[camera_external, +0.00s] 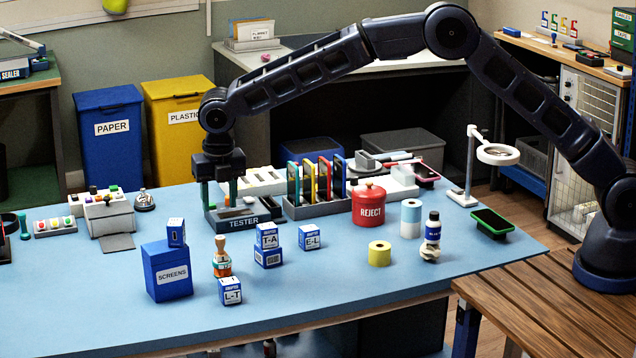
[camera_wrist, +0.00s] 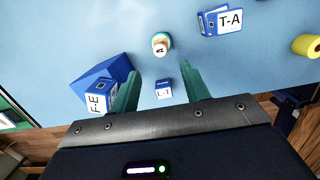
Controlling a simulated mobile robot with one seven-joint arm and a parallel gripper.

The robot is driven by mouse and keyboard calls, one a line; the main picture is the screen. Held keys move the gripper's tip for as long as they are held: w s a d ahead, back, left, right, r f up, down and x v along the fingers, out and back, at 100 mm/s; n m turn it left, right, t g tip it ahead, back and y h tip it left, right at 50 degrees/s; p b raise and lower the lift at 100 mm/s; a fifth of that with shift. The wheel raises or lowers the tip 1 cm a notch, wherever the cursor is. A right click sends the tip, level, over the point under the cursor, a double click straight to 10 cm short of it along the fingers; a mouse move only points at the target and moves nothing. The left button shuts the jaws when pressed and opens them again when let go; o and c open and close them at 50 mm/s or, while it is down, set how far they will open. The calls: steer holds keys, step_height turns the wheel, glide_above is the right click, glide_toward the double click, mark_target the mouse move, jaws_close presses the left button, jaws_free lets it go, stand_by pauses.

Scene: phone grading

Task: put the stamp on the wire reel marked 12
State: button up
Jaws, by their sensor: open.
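A wooden-handled piece that looks like the stamp (camera_external: 221,244) stands upright on the blue table, with orange, white and green bands below its handle. I cannot tell whether the bands are its own or a reel beneath it. A round pale top with a dark mark, likely the same piece, shows in the wrist view (camera_wrist: 160,45). A yellow reel (camera_external: 379,253) and a white-and-blue reel (camera_external: 411,218) stand to the right. I cannot read a 12 on either. My gripper (camera_external: 219,195) is open and empty over the tester (camera_external: 243,224), its green fingers also in the wrist view (camera_wrist: 160,90).
The blue SCREENS box (camera_external: 169,272) has a small box on top. The L-T box (camera_external: 231,291), T-A box (camera_external: 268,237) and E-L box (camera_external: 309,237) stand nearby. A red REJECT jar (camera_external: 369,205) and a dark-capped bottle (camera_external: 432,228) stand right. The left front table is clear.

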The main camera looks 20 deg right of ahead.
steer(key=shift+d, duration=0.1)
steer(key=w+d+r+m, duration=0.4)
steer(key=d+r, duration=0.4)
steer(key=d, duration=0.2)
steer(key=w+d+r+m, duration=0.45)
steer(key=d+r, duration=0.25)
steer(key=d, duration=0.3)
steer(key=s+d+r+m+t, duration=0.1)
steer(key=d+r+m, duration=0.4)
steer(key=d, duration=0.8)
steer(key=d+r+m, duration=0.4)
steer(key=d+r, duration=0.2)
steer(key=d, duration=0.8)
steer(key=s+d+r+m+t, duration=0.1)
steer(key=s+d+m, duration=0.4)
steer(key=d, duration=0.5)
steer(key=s+d+r+m, duration=0.2)
steer(key=s+d+m, duration=0.2)
steer(key=s+d, duration=0.5)
steer(key=s+d+f+m, duration=0.3)
steer(key=s+d+m, duration=0.1)
steer(key=s+d, duration=0.2)
steer(key=s+d+f+m+t, duration=0.1)
steer(key=s+d+f+m, duration=0.2)
steer(key=s+d+m, duration=0.2)
steer(key=s+d, duration=0.2)
steer(key=s, duration=0.1)
steer(key=shift+s+f, duration=0.2)
steer(key=shift+f, duration=0.1)
